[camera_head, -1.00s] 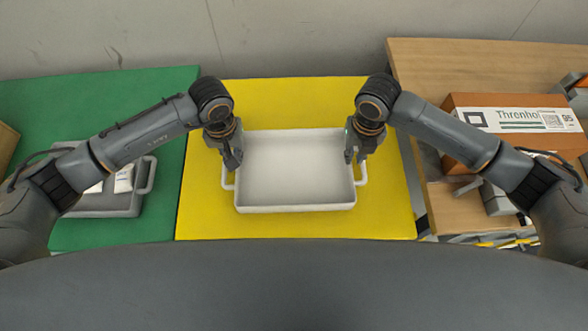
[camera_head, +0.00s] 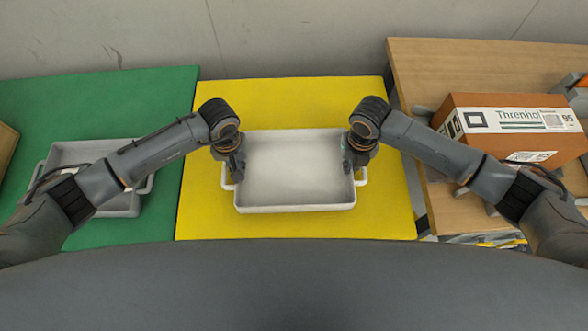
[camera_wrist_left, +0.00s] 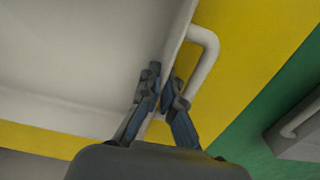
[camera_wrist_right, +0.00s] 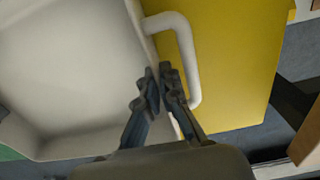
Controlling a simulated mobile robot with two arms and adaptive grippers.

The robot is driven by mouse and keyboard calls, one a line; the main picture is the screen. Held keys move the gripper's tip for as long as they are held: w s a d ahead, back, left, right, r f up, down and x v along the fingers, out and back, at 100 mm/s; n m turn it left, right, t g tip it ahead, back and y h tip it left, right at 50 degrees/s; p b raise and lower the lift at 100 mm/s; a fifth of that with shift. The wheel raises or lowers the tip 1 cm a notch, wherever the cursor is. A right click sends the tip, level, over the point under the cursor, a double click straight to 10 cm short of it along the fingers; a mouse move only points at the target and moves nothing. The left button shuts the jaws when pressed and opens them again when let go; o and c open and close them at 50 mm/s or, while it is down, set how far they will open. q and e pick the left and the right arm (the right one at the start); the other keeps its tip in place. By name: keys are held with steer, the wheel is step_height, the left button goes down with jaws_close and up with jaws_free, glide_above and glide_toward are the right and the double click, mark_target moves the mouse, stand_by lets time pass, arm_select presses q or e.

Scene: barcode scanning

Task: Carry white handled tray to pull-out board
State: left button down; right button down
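The white handled tray (camera_head: 294,207) is empty and lies on the yellow surface (camera_head: 300,228), with a loop handle at each side. My left gripper (camera_head: 236,172) is at its left side wall; in the left wrist view, the fingers (camera_wrist_left: 163,88) straddle the wall beside the handle (camera_wrist_left: 208,55) and look closed on it. My right gripper (camera_head: 350,165) is at the right side wall; in the right wrist view, the fingers (camera_wrist_right: 159,88) pinch the wall next to the handle (camera_wrist_right: 190,60). I cannot make out which surface is the pull-out board.
A green surface (camera_head: 130,90) on the left bears a grey tray (camera_head: 80,151), partly hidden by my left arm. A wooden table (camera_head: 430,70) on the right bears an orange-brown labelled box (camera_head: 470,101). A wall stands behind. The yellow surface is clear around the tray.

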arm_select(q)
steer(key=shift+r, duration=0.1)
arm_select(e)
steer(key=shift+r, duration=0.1)
